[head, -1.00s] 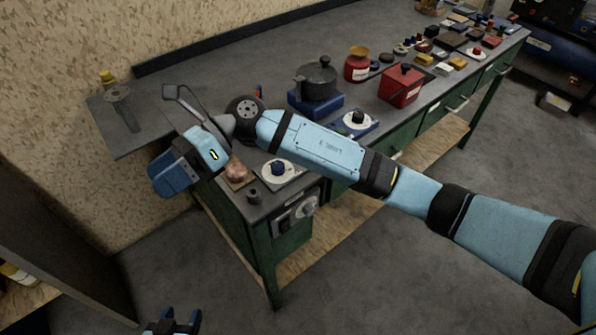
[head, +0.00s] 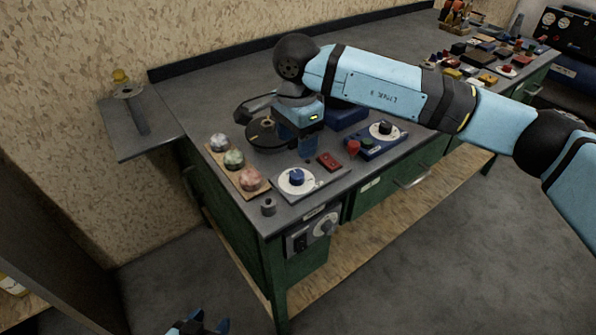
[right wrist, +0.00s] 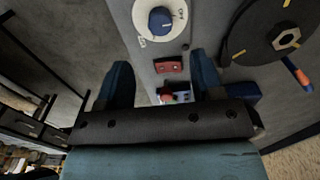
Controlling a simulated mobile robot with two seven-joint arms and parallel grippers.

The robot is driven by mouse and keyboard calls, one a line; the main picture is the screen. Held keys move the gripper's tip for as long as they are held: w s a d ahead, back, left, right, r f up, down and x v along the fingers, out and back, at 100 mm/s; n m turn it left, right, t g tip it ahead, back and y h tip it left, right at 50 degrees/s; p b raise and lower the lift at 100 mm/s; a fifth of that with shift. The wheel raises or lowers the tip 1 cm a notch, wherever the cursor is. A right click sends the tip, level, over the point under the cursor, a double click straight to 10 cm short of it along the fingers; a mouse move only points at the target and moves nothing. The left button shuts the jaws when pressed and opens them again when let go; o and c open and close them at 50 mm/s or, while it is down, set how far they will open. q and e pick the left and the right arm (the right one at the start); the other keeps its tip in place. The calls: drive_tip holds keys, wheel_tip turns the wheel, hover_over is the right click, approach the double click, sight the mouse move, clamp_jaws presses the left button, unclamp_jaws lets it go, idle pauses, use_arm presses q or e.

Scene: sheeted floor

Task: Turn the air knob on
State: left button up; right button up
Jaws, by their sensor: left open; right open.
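A blue knob on a round white dial (head: 297,180) sits on a flat plate near the bench's front corner. A second dial with a black knob (head: 385,128) sits on a blue base, and a grey knob (head: 327,228) is on the bench's front panel. I cannot tell which is the air knob. My right gripper (right wrist: 163,75) is open and empty above the bench, behind the blue knob. My left gripper (head: 200,326) is open, low at the bottom edge, away from the bench.
A board with three balls (head: 234,159) lies to the left. A dark round disc (head: 264,134) is beside my right gripper. Many small items crowd the far right.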

sight(297, 173)
wheel_tip(297, 173, down, 9)
idle(0.3)
drive_tip(key=c, duration=0.9)
